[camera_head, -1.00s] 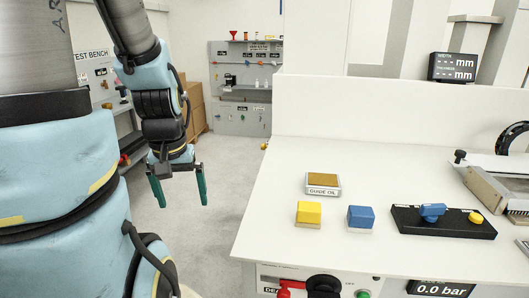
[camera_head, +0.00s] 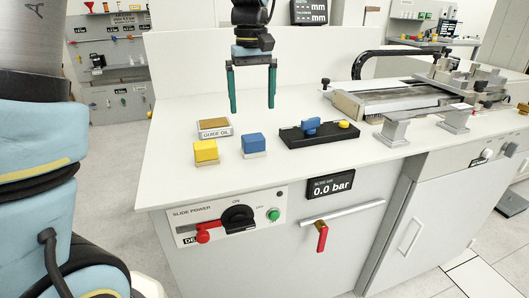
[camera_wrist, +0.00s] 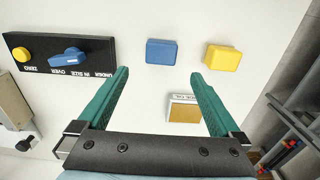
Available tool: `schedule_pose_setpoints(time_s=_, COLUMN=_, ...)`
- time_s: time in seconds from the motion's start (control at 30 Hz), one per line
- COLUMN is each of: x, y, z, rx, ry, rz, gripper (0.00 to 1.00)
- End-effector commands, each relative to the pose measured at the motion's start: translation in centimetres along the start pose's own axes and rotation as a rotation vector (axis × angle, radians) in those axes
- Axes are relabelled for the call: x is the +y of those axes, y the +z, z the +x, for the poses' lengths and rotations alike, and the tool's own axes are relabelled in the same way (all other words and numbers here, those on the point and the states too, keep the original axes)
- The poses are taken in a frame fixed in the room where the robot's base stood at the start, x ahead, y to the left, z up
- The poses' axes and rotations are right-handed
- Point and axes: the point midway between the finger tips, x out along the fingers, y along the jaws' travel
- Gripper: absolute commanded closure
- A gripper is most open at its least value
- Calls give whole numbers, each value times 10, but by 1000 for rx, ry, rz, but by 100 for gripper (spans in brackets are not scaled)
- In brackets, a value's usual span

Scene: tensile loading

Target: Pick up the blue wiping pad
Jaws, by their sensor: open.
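The blue wiping pad (camera_head: 254,143) is a small blue block on a pale base, standing on the white bench top. It also shows in the wrist view (camera_wrist: 161,52), beyond the fingertips and roughly between them. My gripper (camera_head: 252,108) is open and empty, with two green fingers pointing down above the bench, behind the blue pad in the head view. In the wrist view my gripper (camera_wrist: 158,75) has its fingers spread wide and apart from the pad. Nothing hides the pad.
A yellow pad (camera_head: 205,151) stands left of the blue one. A guide oil tray (camera_head: 215,128) lies behind them. A black panel with a blue knob (camera_head: 318,134) sits to the right. A metal slide fixture (camera_head: 400,97) is farther right. The bench's front edge is close to the pads.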

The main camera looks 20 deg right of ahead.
Motion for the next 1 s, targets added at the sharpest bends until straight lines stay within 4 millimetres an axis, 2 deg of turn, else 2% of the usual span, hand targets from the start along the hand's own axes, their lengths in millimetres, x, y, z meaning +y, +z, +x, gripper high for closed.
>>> schedule_pose_setpoints(time_s=0.2, x=-1, y=1, z=32, rx=-5, ry=-3, rz=-1, gripper=0)
schedule_pose_setpoints(time_s=0.5, x=-2, y=2, z=57, rx=-3, ry=-2, rz=0, gripper=0)
schedule_pose_setpoints(time_s=0.8, x=-3, y=4, z=98, rx=-3, ry=-1, rz=0, gripper=0)
schedule_pose_setpoints(time_s=1.0, x=-3, y=4, z=103, rx=0, ry=1, rz=1, gripper=0)
